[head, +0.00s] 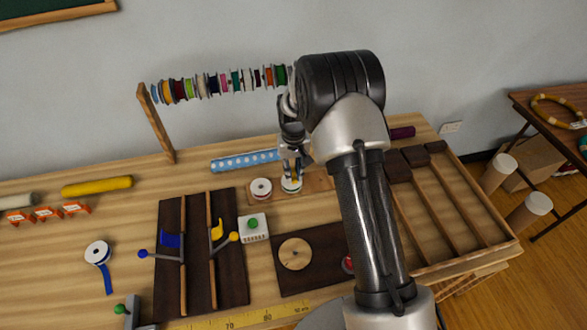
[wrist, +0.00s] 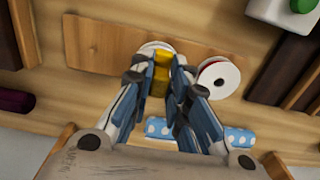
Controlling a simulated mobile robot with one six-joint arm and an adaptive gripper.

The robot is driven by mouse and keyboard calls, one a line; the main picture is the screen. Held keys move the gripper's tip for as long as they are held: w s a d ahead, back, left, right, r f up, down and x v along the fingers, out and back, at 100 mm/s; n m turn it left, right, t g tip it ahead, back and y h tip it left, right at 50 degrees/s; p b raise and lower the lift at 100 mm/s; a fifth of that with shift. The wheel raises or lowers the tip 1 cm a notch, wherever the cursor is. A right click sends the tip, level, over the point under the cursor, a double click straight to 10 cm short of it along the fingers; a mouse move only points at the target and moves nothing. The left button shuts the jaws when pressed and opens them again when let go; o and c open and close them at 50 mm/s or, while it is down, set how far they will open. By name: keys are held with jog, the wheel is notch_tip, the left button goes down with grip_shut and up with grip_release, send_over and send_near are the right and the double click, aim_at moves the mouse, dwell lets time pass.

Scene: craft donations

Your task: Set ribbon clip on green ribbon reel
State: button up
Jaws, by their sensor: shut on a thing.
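My gripper (head: 291,172) points down and is shut on a small yellow clip (wrist: 160,84), which shows between the fingers in the wrist view. The green ribbon reel (head: 291,187) is a white-topped reel with a green edge, directly below the gripper in the head view. In the wrist view, only part of its pale rim (wrist: 152,47) shows beyond the fingertips (wrist: 160,70). The clip overlaps the reel in both views; I cannot tell whether they touch.
A white reel with a red edge (head: 261,189) stands close left of the green reel. A white box with a green button (head: 254,229) is in front. A blue dotted roll (head: 240,161) lies behind.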

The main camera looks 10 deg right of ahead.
aim_at(293, 186)
jog(key=shift+f+b, duration=1.4)
jog(key=shift+f, duration=1.1)
jog(key=o, duration=0.8)
notch_tip(293, 186, up, 12)
jog(key=shift+r, duration=0.1)
